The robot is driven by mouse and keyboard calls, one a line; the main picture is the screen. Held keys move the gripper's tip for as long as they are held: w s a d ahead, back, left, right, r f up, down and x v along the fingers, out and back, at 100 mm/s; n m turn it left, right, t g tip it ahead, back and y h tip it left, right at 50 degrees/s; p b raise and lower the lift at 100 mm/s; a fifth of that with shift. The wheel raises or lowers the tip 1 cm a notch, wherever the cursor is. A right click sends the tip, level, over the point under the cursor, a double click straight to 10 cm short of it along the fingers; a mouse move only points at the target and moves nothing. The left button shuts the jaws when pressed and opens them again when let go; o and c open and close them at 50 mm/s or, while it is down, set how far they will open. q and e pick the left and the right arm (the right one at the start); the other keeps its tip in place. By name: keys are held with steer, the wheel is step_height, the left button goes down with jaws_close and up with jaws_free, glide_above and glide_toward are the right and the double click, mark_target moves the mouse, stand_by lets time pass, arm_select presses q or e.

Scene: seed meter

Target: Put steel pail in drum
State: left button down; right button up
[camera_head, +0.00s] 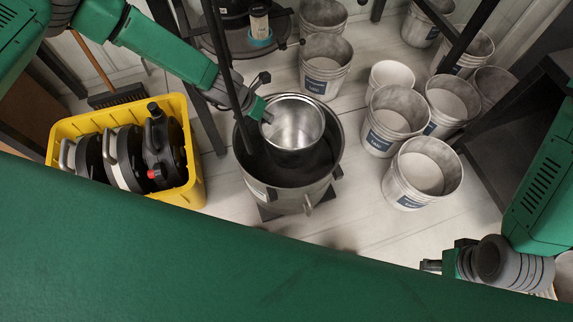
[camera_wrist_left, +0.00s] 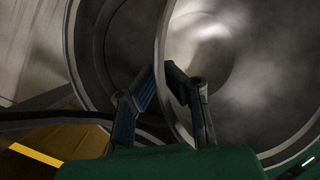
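The steel pail (camera_head: 294,124) is a shiny open metal bucket in the head view, over the mouth of the drum. The drum (camera_head: 290,201) is a larger grey metal vessel with a dark interior. My left gripper (camera_head: 265,110) is at the pail's left rim. In the left wrist view its fingers (camera_wrist_left: 166,85) straddle the pail wall (camera_wrist_left: 225,80), one on each side, and look shut on the rim. The drum's rim (camera_wrist_left: 82,50) curves behind. The pail's underside is hidden. My right gripper (camera_head: 432,265) is at the lower right, away from the drum; its fingers are too small to judge.
A yellow crate (camera_head: 190,195) with dark containers stands left of the drum. Several white pails, such as one (camera_head: 423,174) at the right, stand on the floor (camera_head: 350,215). A dark upright pole passes close to the drum's left side. A broom (camera_head: 117,95) stands behind the crate.

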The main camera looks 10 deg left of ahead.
arm_select(q)
steer(key=shift+a+f+n, duration=0.35)
steer(key=shift+f+n, duration=0.25)
steer(key=shift+f, duration=0.15)
steer(key=shift+w+a+f+n+b, duration=0.1)
steer(key=shift+w+f+n+b, duration=0.1)
steer(key=shift+n+b, duration=0.15)
steer(key=shift+f+t+y+b, duration=0.3)
steer(key=shift+f, duration=0.1)
step_height(320, 180, down, 9)
steer(key=b, duration=0.4)
arm_select(e)
step_height(320, 180, down, 6)
steer(key=d, duration=0.1)
steer(key=shift+f, duration=0.2)
arm_select(q)
steer(key=shift+a, duration=0.1)
steer(key=c, duration=1.7)
jaws_free()
steer(key=shift+a+f, duration=0.15)
steer(key=shift+a, duration=0.05)
arm_select(e)
steer(key=shift+a+r, duration=0.1)
steer(key=shift+a, duration=0.1)
